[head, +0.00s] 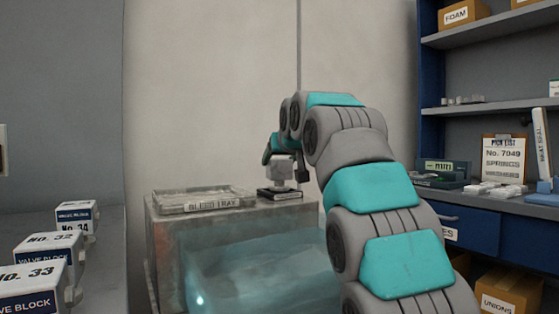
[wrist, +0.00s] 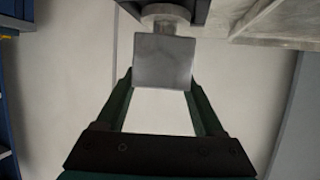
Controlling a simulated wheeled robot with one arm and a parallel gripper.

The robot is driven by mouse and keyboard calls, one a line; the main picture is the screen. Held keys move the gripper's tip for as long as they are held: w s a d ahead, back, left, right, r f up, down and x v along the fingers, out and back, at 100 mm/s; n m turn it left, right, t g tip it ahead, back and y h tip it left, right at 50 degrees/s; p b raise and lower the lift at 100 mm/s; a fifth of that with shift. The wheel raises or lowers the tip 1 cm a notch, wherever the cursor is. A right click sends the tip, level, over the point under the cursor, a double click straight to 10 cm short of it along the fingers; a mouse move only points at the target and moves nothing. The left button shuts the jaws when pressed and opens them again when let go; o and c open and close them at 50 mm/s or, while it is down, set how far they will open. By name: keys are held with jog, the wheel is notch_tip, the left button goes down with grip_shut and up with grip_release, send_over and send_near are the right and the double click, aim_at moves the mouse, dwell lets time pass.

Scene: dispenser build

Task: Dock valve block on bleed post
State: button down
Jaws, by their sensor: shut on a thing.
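A plain grey valve block (wrist: 164,62) sits between the two green fingers of my gripper (wrist: 160,82) in the wrist view. In the head view the block (head: 281,168) is upright over the black, labelled base of the bleed post (head: 279,194), at the right of the stand top. A round grey piece (wrist: 166,15) lies between block and base in the wrist view. The block appears to meet this piece; whether it is fully seated cannot be told. My wrist partly hides the block's top in the head view.
The bleed tray (head: 205,205) lies left of the post on the grey stand (head: 165,225). Several labelled valve blocks (head: 45,250) stand at the lower left. A blue shelf unit (head: 430,80) with boxes and a pick list (head: 503,158) is at the right.

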jog(key=shift+f+b, duration=0.35)
jog(key=shift+f, duration=0.1)
jog(key=shift+c, duration=1.4)
grip_release()
jog(key=b+v, duration=0.1)
jog(key=v, duration=1)
jog(key=shift+a, duration=0.1)
